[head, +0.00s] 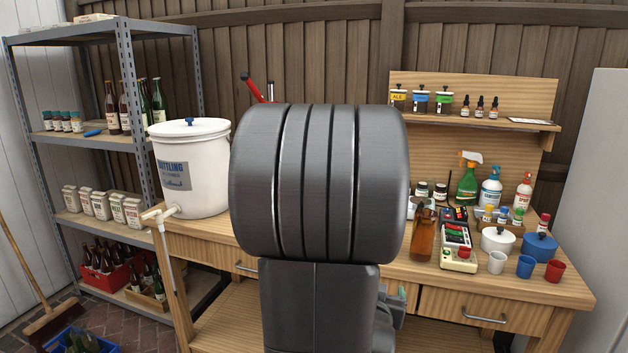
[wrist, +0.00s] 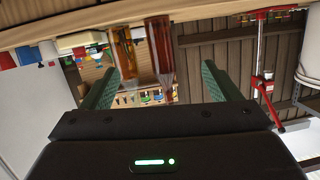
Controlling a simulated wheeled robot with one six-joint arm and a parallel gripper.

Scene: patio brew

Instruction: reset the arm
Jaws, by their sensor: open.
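My gripper (wrist: 160,68) shows in the wrist view with its two green fingers spread wide. Nothing is held between them. An amber bottle (wrist: 122,52) and a second brown bottle (wrist: 161,50) appear beyond the fingers in the wrist view, which is upside down. In the head view my dark grey arm fills the middle and hides my gripper and the centre of the workbench (head: 205,245). An amber bottle (head: 421,235) stands on the bench just right of my arm.
A white bucket with a tap (head: 208,150) stands at the bench's left. A red-handled tool (head: 250,85) rises behind my arm. A control box (head: 458,258), cups (head: 525,266), spray bottles (head: 467,185) and a blue pot (head: 540,246) crowd the right. A metal shelf (head: 128,80) stands left.

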